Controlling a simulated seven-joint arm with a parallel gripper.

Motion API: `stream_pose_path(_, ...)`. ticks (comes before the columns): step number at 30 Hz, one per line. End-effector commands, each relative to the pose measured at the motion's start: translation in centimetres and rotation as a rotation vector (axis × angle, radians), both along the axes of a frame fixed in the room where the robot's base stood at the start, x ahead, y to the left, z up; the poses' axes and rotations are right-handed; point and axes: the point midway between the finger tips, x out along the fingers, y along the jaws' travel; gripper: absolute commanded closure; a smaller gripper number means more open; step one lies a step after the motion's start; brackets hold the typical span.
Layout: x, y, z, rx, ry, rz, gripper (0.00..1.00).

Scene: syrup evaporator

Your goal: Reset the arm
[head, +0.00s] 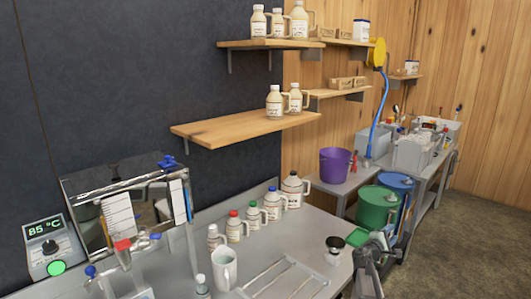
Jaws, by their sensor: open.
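My gripper (370,262) shows at the lower right as grey and dark parts, just off the right end of the steel counter. It is open, and I see nothing held between its fingers. Parts of it are small and overlap my arm, so its exact pose is hard to tell. It is apart from the row of jugs on the counter.
The steel counter (312,222) holds a white mug (224,267), several capped jugs (254,216), a dark-lidded jar (334,247) and the evaporator (118,215) with its 85 °C control box (50,247). Wooden shelves (245,128) overhang the counter.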

Motion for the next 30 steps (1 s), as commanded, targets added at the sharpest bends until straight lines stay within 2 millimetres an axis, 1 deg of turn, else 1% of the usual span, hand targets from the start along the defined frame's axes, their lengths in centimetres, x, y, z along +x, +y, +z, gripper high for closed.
stream_pose_path(1,-2.2,-2.1,-1.9,0.017,-0.028,-0.056,0.6)
stream_pose_path(2,-3.4,-3.2,-2.8,0.028,-0.051,-0.088,0.6)
stream_pose_path(3,-5.0,-4.5,-4.1,0.04,-0.081,-0.128,0.6)
stream_pose_path(5,-7.3,-6.1,-5.8,0.058,-0.126,-0.184,0.6)
stream_pose_path(6,-8.8,-7.0,-6.9,0.07,-0.155,-0.218,0.6)
stream_pose_path(10,-13.4,-8.8,-10.5,0.112,-0.23,-0.313,0.6)
stream_pose_path(12,-15.5,-9.0,-12.5,0.141,-0.257,-0.359,0.6)
stream_pose_path(14,-17.3,-8.8,-14.3,0.174,-0.27,-0.397,0.6)
stream_pose_path(17,-20.3,-7.7,-17.8,0.246,-0.273,-0.465,0.6)
stream_pose_path(18,-21.5,-7.0,-19.3,0.282,-0.264,-0.493,0.6)
stream_pose_path(20,-23.1,-5.6,-21.6,0.341,-0.245,-0.535,0.6)
stream_pose_path(21,-24.3,-4.5,-23.2,0.383,-0.226,-0.563,0.6)
stream_pose_path(23,-26.1,-2.8,-25.6,0.447,-0.194,-0.606,0.6)
stream_pose_path(24,-27.4,-1.5,-27.2,0.49,-0.171,-0.636,0.6)
stream_pose_path(26,-29.4,0.5,-29.5,0.557,-0.132,-0.681,0.6)
stream_pose_path(27,-30.8,1.8,-31.0,0.6,-0.105,-0.713,0.6)
stream_pose_path(29,-33.0,4.0,-33.1,0.664,-0.062,-0.759,0.6)
stream_pose_path(30,-34.5,5.4,-34.5,0.706,-0.033,-0.791,0.6)
